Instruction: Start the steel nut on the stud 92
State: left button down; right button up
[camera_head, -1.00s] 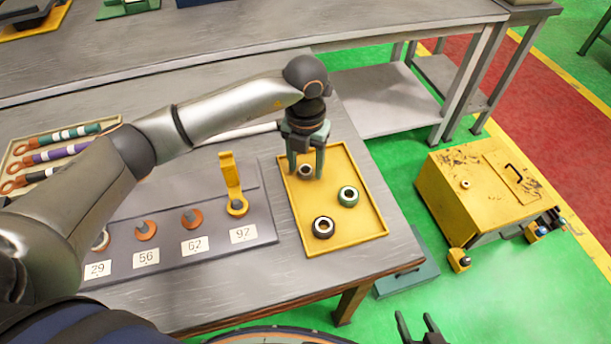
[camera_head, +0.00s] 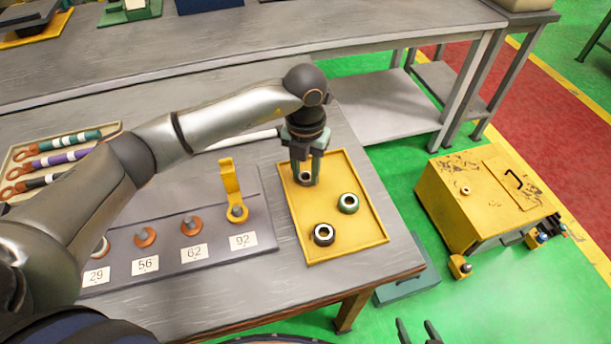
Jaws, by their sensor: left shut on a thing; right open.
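My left gripper (camera_head: 307,180) points down into the yellow tray (camera_head: 370,222) and is shut on a small greyish nut (camera_head: 306,179), likely the steel nut, near the tray's far left part. The fingers partly hide it. A green-rimmed nut (camera_head: 348,203) and a dark nut (camera_head: 324,235) lie apart in the tray. The stud 92 (camera_head: 237,212) is left of the tray above the label "92" (camera_head: 243,241), with the ring of an upright yellow lug (camera_head: 231,180) around it. My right gripper (camera_head: 418,334) is open and empty at the bottom edge, over the floor.
On the grey terminal plate (camera_head: 215,262), studs with copper-coloured rings stand above the labels 62 (camera_head: 194,251), 56 (camera_head: 145,265) and 29 (camera_head: 96,276). A tray with coloured cables (camera_head: 60,150) lies at the left. A yellow cart (camera_head: 480,205) stands on the floor at right.

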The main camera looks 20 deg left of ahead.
pick_arm(q)
notch_tip(320, 180, up, 9)
jog(key=p, duration=0.6)
dwell(0.3)
